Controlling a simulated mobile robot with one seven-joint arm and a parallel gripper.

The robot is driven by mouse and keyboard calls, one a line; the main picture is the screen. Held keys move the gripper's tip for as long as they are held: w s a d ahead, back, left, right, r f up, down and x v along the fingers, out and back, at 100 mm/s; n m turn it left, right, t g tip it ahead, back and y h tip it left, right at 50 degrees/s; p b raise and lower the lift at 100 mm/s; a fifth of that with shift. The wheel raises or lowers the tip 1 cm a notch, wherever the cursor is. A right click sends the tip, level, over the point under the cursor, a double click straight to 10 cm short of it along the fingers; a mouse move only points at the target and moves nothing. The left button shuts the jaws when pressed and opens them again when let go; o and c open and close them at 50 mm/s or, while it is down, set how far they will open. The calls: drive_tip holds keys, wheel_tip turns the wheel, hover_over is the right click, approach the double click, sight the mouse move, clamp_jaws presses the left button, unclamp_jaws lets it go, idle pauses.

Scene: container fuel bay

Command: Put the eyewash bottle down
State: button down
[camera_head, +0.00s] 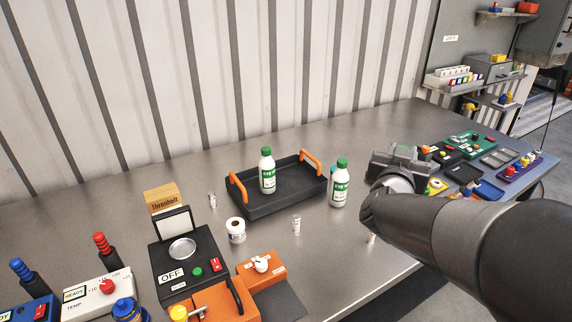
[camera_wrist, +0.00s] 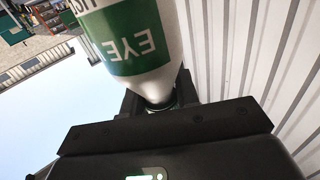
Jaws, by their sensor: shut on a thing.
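The eyewash bottle (camera_head: 339,184), white with a green label and green cap, is upright just right of the black tray in the head view. My gripper (camera_head: 366,165) is at its right, level with the cap. In the wrist view the bottle (camera_wrist: 135,38) fills the top middle with its label upside down. My gripper (camera_wrist: 160,104) is shut on its neck end there. The bottle's base is outside the wrist view. I cannot tell whether it touches the bench or hangs slightly above it.
The black tray (camera_head: 283,202) with orange handles holds a second, similar bottle (camera_head: 267,171). A paper roll (camera_head: 235,230), small white vials and a black device marked OFF (camera_head: 188,262) stand in front. Devices and trays crowd the bench's right end. Bare bench lies before the bottle.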

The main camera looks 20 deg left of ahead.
wheel_tip(320, 180, up, 7)
drive_tip(key=shift+f, duration=0.1)
drive_tip(key=w+a+n+g+y, duration=0.1)
drive_tip(key=w+a+n+y, duration=0.7)
drive_tip(key=w+a, duration=1.25)
wheel_tip(320, 180, down, 11)
drive_tip(key=m+y, duration=0.2)
drive_tip(key=a+f, duration=1.1)
drive_tip(key=a, duration=0.1)
drive_tip(key=shift+w+f, duration=0.3)
drive_tip(key=shift+w, duration=0.15)
drive_tip(key=shift+a+f, duration=0.1)
drive_tip(key=shift+f, duration=0.05)
drive_tip(key=c, duration=1.1)
unclamp_jaws()
